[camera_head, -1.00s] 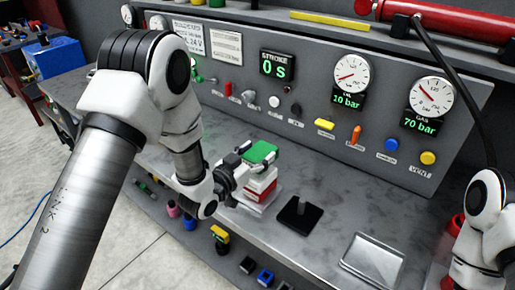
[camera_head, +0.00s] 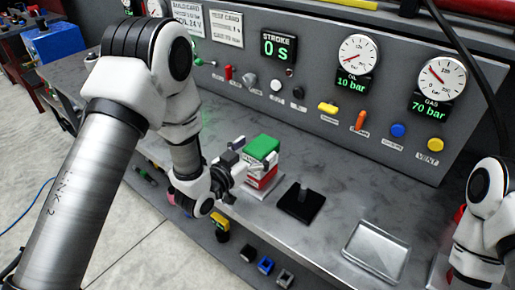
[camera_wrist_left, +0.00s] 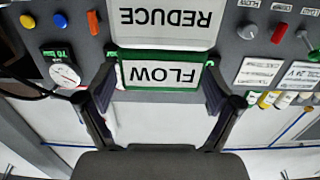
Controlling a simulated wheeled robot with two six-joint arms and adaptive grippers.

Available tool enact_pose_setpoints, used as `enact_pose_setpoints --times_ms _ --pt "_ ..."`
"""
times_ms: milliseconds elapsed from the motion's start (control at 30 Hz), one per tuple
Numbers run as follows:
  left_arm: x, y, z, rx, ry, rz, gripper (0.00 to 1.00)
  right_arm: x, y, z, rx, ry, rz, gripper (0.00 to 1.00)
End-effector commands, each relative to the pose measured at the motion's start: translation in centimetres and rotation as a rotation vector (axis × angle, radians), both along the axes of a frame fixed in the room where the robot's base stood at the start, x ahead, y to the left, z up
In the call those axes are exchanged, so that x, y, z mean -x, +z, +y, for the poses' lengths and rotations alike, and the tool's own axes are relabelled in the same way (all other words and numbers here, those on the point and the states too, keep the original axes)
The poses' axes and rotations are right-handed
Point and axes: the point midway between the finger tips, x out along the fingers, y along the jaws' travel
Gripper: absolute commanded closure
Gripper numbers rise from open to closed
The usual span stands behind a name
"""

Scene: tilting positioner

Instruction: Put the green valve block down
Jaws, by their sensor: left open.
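The green valve block (camera_head: 262,147) has a green top and a white face reading FLOW, upside down in the left wrist view (camera_wrist_left: 162,74). It appears to rest on a stack with a white REDUCE block (camera_wrist_left: 165,22) and a red block (camera_head: 263,176) below it. My left gripper (camera_head: 257,160) is open around the green block, with a finger on either side in the left wrist view (camera_wrist_left: 160,88).
A shallow metal tray (camera_head: 376,251) lies further right. The control panel (camera_head: 320,128) with gauges and knobs rises behind. Bare bench lies between post and tray.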

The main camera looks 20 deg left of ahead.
Motion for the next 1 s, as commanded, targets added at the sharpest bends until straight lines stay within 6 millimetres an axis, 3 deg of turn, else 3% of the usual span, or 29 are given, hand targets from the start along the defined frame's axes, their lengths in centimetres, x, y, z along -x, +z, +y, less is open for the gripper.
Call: enact_pose_setpoints --times_ms 300,367,400,500,767,867,967,1000 --pt "7.3 0.0 2.9 0.007 0.006 0.003 0.09 0.0 -2.9 0.0 0.000 0.000 0.000 0.60" --pt "8.7 0.5 3.3 0.007 0.004 0.003 0.09 0.0 -2.6 0.0 0.000 0.000 0.001 0.60" --pt "9.1 1.4 3.3 0.004 0.001 0.006 0.09 0.1 -0.5 0.0 0.000 0.000 0.002 0.60" --pt "10.0 1.2 3.6 0.002 0.000 0.004 0.09 -0.1 0.7 0.0 0.000 0.000 -0.001 0.60" --pt "10.5 0.5 3.8 -0.001 0.000 0.004 0.09 0.0 0.8 0.0 0.000 0.000 0.001 0.60" --pt "10.9 -2.2 3.6 -0.022 0.000 0.099 0.09 0.0 0.8 0.0 0.000 0.000 0.001 0.60" --pt "13.0 -9.4 3.6 -0.077 0.011 0.371 0.09 0.0 0.7 0.0 0.000 0.000 0.001 0.60" --pt "14.8 -13.0 3.8 -0.104 0.027 0.520 0.09 0.0 0.7 0.0 0.000 0.000 0.000 0.60"
